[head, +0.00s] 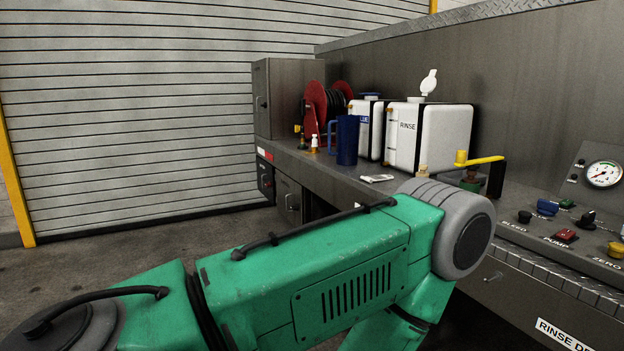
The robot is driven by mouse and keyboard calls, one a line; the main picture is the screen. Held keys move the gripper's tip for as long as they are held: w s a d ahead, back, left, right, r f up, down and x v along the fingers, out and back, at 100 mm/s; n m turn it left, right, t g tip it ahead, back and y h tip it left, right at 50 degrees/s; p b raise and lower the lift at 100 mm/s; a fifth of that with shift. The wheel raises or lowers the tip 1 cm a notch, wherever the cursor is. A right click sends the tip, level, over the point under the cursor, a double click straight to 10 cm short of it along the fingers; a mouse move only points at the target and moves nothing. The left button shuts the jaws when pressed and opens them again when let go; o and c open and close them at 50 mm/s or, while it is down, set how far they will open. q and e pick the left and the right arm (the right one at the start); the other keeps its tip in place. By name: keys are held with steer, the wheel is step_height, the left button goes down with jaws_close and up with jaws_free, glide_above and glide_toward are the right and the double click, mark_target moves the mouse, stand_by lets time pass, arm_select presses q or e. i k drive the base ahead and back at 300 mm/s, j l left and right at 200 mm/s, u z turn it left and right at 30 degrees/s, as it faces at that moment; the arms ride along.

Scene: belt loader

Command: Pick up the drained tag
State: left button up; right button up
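A small flat white piece (377,178) lies on the grey counter in front of the blue mug; it may be the drained tag, but no lettering on it is readable. My green arm comes in from the left and fills the lower middle of the head view, hiding part of the counter front and the floor. Neither of my grippers shows.
On the counter (335,172) stand a dark blue mug (347,140), a white RINSE tank (447,138), another white tank (376,140) and a red hose reel (316,108). A yellow-handled valve (480,160) and a control panel with a gauge (604,174) are at right.

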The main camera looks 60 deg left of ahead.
mark_target(379, 178)
steer(key=u, duration=1.5)
steer(key=i+j+z, duration=0.1)
steer(key=z, duration=0.95)
steer(key=i+j+z, duration=0.35)
steer(key=j, duration=0.4)
steer(key=j+z, duration=0.4)
steer(key=j, duration=0.4)
steer(key=i+j+z, duration=0.1)
steer(key=j+z, duration=0.25)
steer(key=j, duration=0.55)
